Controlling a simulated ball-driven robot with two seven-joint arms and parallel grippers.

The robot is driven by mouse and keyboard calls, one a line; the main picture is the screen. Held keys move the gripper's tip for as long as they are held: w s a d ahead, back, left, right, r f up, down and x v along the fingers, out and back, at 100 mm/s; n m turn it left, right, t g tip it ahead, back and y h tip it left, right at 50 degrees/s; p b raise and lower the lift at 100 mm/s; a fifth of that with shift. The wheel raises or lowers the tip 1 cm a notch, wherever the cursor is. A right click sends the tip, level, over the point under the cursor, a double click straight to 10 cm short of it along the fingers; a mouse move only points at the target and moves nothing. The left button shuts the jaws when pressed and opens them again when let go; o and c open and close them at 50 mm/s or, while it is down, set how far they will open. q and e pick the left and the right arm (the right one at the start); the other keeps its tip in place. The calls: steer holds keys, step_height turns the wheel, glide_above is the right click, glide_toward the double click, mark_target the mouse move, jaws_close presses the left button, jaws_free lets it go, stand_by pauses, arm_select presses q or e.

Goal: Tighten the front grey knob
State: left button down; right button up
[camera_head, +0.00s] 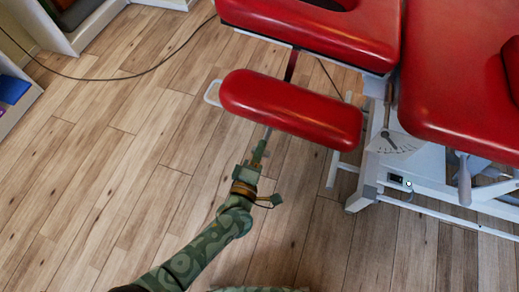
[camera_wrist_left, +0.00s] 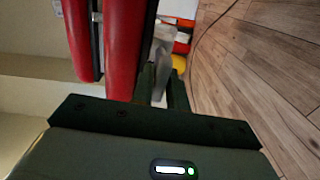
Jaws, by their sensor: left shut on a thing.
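The red padded table (camera_head: 455,80) has a narrow red pad (camera_head: 290,108) at its front left. My left gripper (camera_head: 261,148) reaches up from below to the near edge of this pad. In the left wrist view my left gripper (camera_wrist_left: 162,88) has its two dark fingers closed around a pale grey part, which I take for the front grey knob (camera_wrist_left: 160,50), beside the red pads (camera_wrist_left: 122,45). In the head view the knob is mostly hidden by the pad and fingers. My right gripper is not in view.
The table's white frame (camera_head: 360,190) and a grey lever (camera_head: 464,180) stand to the right. A white bar (camera_head: 212,93) sticks out at the pad's left end. A dark cable (camera_head: 130,76) crosses the wooden floor.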

arm_select(q)
steer(key=shift+s+f, duration=0.15)
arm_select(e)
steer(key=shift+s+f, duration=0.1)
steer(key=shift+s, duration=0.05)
arm_select(q)
steer(key=c, duration=1.4)
jaws_free()
